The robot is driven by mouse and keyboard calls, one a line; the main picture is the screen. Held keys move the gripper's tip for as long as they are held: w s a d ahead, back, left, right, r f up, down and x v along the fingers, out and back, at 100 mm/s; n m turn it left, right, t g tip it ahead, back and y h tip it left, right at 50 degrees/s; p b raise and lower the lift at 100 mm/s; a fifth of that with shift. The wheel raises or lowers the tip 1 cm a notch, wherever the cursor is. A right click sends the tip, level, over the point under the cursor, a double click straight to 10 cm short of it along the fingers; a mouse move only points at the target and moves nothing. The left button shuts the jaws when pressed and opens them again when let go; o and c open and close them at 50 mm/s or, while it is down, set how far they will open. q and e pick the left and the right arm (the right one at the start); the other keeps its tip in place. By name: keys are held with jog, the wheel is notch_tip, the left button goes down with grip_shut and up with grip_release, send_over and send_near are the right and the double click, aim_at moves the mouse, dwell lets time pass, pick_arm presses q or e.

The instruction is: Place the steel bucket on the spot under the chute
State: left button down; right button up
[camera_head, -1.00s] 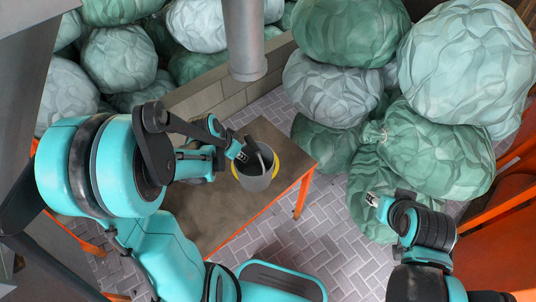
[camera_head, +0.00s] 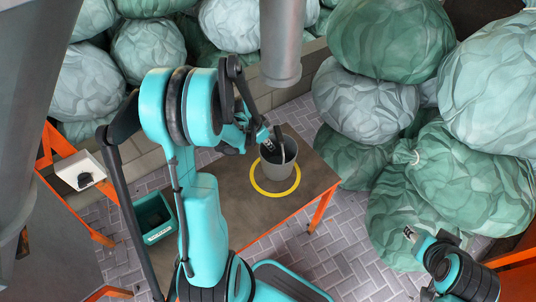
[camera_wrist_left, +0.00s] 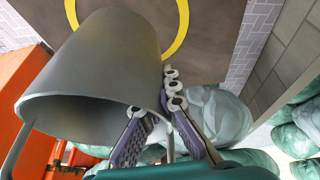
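The grey steel bucket (camera_head: 277,168) stands upright over the yellow ring (camera_head: 268,193) on the brown table top. Ring shows at the bucket's front and sides; I cannot tell whether its base touches the table. My left gripper (camera_head: 268,143) is at the bucket's upper left rim. In the left wrist view, the bucket (camera_wrist_left: 95,70) fills the left, and my purple fingers (camera_wrist_left: 155,108) close about its rim, one on each side. The grey chute pipe (camera_head: 282,50) hangs above and behind the bucket. My right gripper (camera_head: 410,233) is empty at lower right; its finger opening is unclear.
The table (camera_head: 240,205) has orange legs and free room around the ring. Green and pale sacks (camera_head: 365,100) are piled at the back and right. A low block wall (camera_head: 140,160) runs behind. A teal crate (camera_head: 153,217) and a white box (camera_head: 78,172) are at left.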

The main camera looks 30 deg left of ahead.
aim_at(267, 151)
pick_arm(q)
jog(key=shift+a+f+b, duration=0.2)
jog(key=shift+f+b, duration=0.35)
jog(key=shift+f, duration=0.55)
jog(key=shift+a+f+b, duration=0.15)
jog(key=shift+f+b, duration=0.35)
jog(key=shift+f, duration=0.6)
jog(key=shift+f, duration=0.1)
jog(key=c, duration=2.2)
grip_release()
jog(key=o, duration=0.5)
